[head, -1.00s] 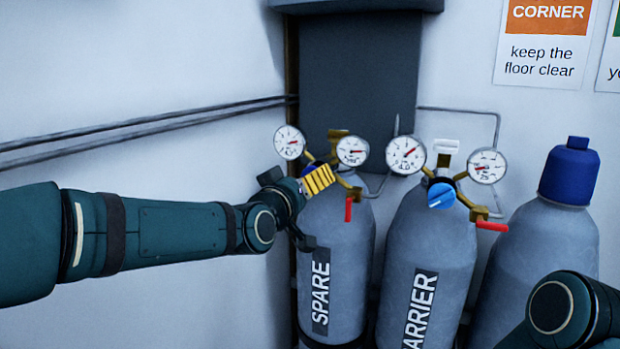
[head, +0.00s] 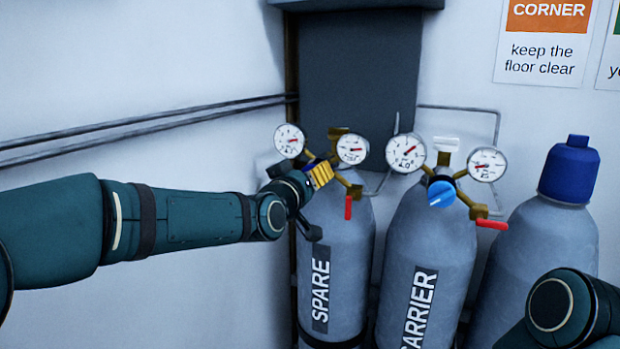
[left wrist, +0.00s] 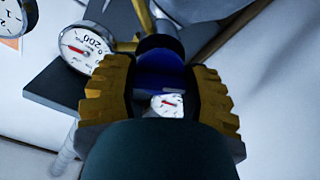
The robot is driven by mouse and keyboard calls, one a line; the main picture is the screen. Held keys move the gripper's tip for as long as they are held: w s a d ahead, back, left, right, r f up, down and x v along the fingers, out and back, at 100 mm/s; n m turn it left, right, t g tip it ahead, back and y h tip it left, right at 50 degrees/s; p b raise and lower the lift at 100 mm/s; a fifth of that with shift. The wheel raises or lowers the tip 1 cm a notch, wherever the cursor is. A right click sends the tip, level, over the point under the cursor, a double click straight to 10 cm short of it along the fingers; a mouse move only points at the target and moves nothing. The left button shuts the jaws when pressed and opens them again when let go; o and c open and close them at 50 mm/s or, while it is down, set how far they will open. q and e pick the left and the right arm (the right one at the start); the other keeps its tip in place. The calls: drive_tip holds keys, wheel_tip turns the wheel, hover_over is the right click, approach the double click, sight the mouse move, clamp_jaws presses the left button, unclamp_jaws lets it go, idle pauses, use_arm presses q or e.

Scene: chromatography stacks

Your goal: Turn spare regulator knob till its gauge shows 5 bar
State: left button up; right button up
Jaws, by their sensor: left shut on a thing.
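The spare cylinder (head: 345,230) stands at the left of the row, with its regulator and two round gauges on top. The left gauge (head: 289,141) and right gauge (head: 352,149) have red needles, but their readings are too small to make out. My left gripper (head: 320,174) is at the regulator, its yellow fingers hiding the knob in the head view. In the left wrist view the blue knob (left wrist: 160,72) sits between the ribbed fingers, and the gripper is shut on it. A large gauge marked 200 (left wrist: 82,47) and a small gauge face (left wrist: 167,105) also show there. My right gripper is out of view.
A red-handled valve (head: 348,207) hangs below the spare regulator. The carrier cylinder (head: 425,250), with its own gauges and blue knob (head: 441,194), stands close on the right. A blue-capped cylinder (head: 550,250) is farther right. Pipes (head: 150,120) run along the left wall.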

use_arm(q)
drive_tip(key=shift+m+b, duration=0.5)
drive_tip(key=shift+m, duration=0.3)
drive_tip(key=o, duration=1.2)
drive_tip(key=shift+s, duration=0.1)
drive_tip(key=v, duration=1.2)
